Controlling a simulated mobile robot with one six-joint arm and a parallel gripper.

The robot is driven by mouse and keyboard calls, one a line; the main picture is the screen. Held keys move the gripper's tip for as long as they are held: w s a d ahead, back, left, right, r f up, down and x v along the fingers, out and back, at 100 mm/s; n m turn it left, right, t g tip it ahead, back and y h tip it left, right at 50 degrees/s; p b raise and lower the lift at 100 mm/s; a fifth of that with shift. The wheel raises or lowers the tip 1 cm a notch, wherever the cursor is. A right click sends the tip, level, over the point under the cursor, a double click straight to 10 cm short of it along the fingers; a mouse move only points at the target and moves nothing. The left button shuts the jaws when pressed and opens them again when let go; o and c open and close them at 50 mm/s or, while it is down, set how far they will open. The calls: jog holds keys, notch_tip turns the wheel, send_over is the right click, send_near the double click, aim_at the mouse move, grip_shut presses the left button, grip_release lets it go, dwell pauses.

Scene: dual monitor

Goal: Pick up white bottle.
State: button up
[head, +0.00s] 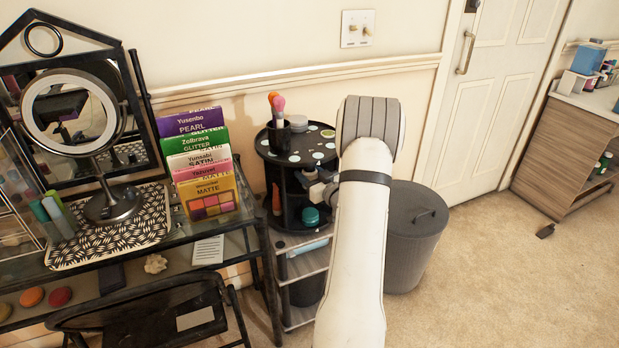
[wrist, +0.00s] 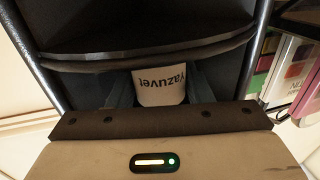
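The white bottle (wrist: 159,87) shows in the wrist view inside a dark shelf compartment, its printed "Yazuver" lettering upside down. My gripper (wrist: 160,84) reaches into this compartment, with one dark finger on each side of the bottle. The fingers lie close along the bottle's sides; I cannot tell whether they touch it. The bottle's lower part is hidden behind the gripper body. In the head view my gripper (head: 318,190) is at the black round organizer (head: 281,180), largely hidden by my arm. I cannot make out the bottle there.
A shelf edge (wrist: 150,62) crosses close beside the bottle in the wrist view. A teal jar (head: 311,216) stands low in the organizer, and a brush cup (head: 279,136) stands on top. Palette boxes (head: 207,172) are to the left, a grey bin (head: 413,240) to the right.

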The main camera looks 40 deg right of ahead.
jog(key=c, duration=0.5)
jog(key=shift+r, duration=0.1)
jog(key=shift+c, duration=0.2)
